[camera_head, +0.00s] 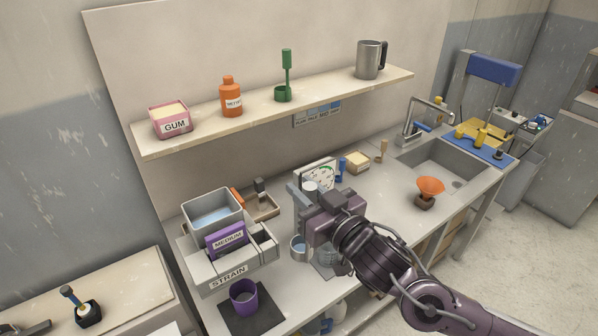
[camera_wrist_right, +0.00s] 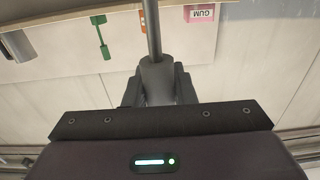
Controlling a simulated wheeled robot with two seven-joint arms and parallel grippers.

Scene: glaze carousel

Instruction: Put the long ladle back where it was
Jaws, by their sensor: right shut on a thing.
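My right gripper (camera_head: 307,192) is shut on the grey grip of a long ladle (camera_head: 300,248). In the right wrist view, the fingers (camera_wrist_right: 157,84) clamp the grip, and the thin grey rod (camera_wrist_right: 153,35) runs away from them. In the head view, the ladle hangs upright with its round bowl low, in front of the counter, right of the STRAIN stand. My gripper and wrist hide most of the rod. My left gripper is not in view.
A shelf (camera_head: 215,122) above bears a GUM box (camera_head: 172,122), an orange bottle (camera_head: 231,97), a green ladle-like tool (camera_head: 287,60) and a metal mug (camera_head: 368,60). The STRAIN stand (camera_head: 197,266) holds a grey bin (camera_head: 190,213). A purple cup (camera_head: 243,299) stands on a dark mat.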

